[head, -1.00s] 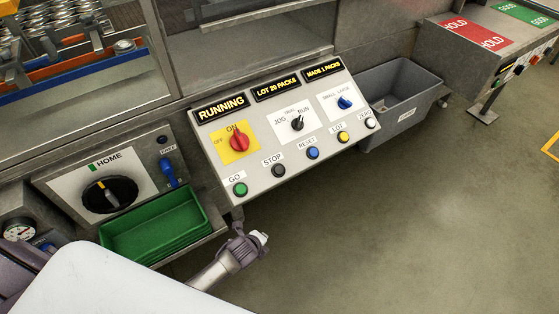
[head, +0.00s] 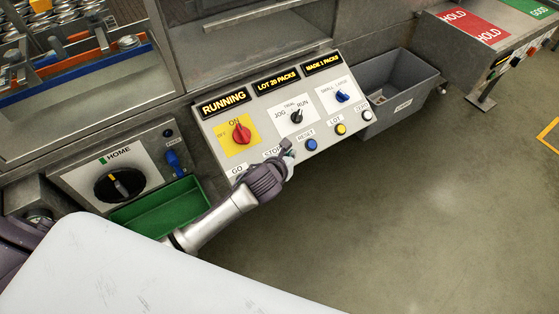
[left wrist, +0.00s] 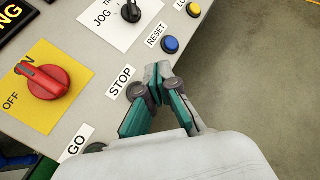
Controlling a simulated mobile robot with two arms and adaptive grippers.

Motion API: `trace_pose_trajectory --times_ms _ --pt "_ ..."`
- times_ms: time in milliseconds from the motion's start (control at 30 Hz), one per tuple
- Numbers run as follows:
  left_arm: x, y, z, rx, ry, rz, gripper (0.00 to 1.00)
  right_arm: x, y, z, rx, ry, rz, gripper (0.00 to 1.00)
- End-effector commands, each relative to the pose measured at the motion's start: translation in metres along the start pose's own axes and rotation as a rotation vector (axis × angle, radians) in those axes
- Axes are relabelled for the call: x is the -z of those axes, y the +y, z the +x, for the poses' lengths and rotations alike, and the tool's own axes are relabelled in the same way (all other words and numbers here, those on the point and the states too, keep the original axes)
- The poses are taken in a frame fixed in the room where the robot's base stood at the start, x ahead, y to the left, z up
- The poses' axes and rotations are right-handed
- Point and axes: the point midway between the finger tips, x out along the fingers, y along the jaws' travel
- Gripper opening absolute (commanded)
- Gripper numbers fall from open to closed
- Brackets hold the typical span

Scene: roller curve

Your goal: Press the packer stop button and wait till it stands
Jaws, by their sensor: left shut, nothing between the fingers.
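The packer's sloped control panel (head: 275,112) is in the middle of the head view. Its left display (head: 224,103) reads RUNNING. My left gripper (head: 285,146) is shut and empty over the panel's lower row, between the STOP and RESET labels. In the left wrist view the shut fingertips (left wrist: 154,70) are just right of the STOP label (left wrist: 120,82). My right gripper is not in view.
The red on/off switch (head: 241,134) is left of the gripper, and the blue reset button (head: 310,145) is right. The go button is mostly hidden. A green tray (head: 165,208) lies lower left, a grey bin (head: 400,92) right. The floor at right is clear.

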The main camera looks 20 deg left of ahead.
Motion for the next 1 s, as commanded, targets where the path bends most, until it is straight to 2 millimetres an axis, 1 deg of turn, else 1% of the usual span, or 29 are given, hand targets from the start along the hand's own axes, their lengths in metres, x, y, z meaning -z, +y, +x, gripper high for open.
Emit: trace_pose_trajectory --times_ms 167,400,567,600,800,1000 --pt "0.009 0.006 0.009 -0.001 0.000 0.000 0.00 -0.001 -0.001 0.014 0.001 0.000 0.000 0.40" --pt "0.028 0.022 0.034 -0.001 0.000 -0.003 0.00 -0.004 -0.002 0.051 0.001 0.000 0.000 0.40" --pt "0.037 0.033 0.048 -0.001 -0.001 -0.002 0.00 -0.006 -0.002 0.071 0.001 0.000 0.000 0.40" --pt "0.037 0.035 0.049 -0.001 -0.001 0.001 0.00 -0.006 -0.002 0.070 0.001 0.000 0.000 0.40" --pt "0.043 0.042 0.059 0.000 0.000 0.000 0.00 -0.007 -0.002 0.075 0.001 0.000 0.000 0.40" --pt "0.045 0.045 0.062 0.000 0.000 -0.003 0.00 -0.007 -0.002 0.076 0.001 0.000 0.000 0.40"
